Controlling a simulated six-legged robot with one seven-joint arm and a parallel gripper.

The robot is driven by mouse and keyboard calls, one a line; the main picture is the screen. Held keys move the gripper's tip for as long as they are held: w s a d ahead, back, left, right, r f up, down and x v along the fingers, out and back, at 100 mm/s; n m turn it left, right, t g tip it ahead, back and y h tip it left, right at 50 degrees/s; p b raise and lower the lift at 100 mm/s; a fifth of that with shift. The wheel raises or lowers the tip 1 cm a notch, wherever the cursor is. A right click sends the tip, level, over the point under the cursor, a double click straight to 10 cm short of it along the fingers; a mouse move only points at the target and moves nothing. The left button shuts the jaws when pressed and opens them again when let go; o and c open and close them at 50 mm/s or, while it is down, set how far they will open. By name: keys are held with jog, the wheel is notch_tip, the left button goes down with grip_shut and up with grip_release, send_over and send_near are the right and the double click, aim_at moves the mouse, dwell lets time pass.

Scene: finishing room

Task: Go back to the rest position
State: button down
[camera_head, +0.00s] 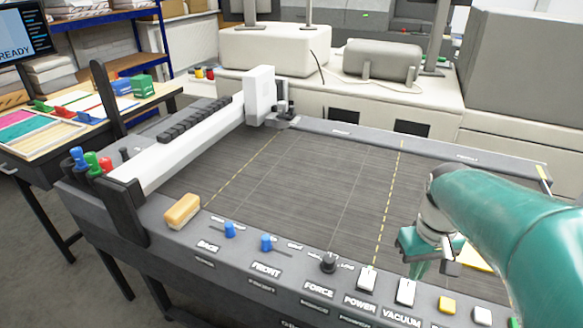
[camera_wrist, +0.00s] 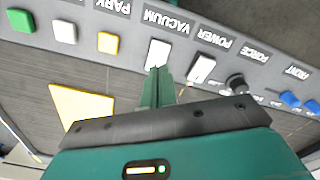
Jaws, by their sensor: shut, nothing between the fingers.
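My gripper (camera_head: 418,262) is at the right of the head view, at the end of the teal arm, low over the near right part of the dark machine bed. In the wrist view my gripper (camera_wrist: 160,73) has its two green fingers together, with nothing between them. The fingertips overlap the lower edge of the white VACUUM switch (camera_wrist: 158,52) in that view; I cannot tell whether they touch it. The VACUUM switch (camera_head: 405,292) shows whole in the head view, just in front of the gripper.
The panel also holds a POWER switch (camera_head: 367,278), a black FORCE knob (camera_head: 328,262), blue sliders and a yellow button (camera_head: 446,305). A yellow sheet (camera_wrist: 82,105) lies on the bed. A white gantry (camera_head: 190,145) stands left. The bed's middle (camera_head: 310,180) is clear.

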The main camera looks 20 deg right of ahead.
jog(key=w+a+r+n+t, duration=0.1)
jog(key=w+a+r+t, duration=0.1)
jog(key=a, duration=0.6)
jog(key=w+a+r+n+t, duration=0.1)
jog(key=w+a+r, duration=0.1)
jog(key=a, duration=0.6)
jog(key=w+a+r+n+t, duration=0.1)
jog(key=w+a+r+t, duration=0.1)
jog(key=a, duration=0.7)
jog(key=shift+w+r+n+t, duration=0.15)
jog(key=shift+w+n+t, duration=0.15)
jog(key=shift+w+n, duration=0.15)
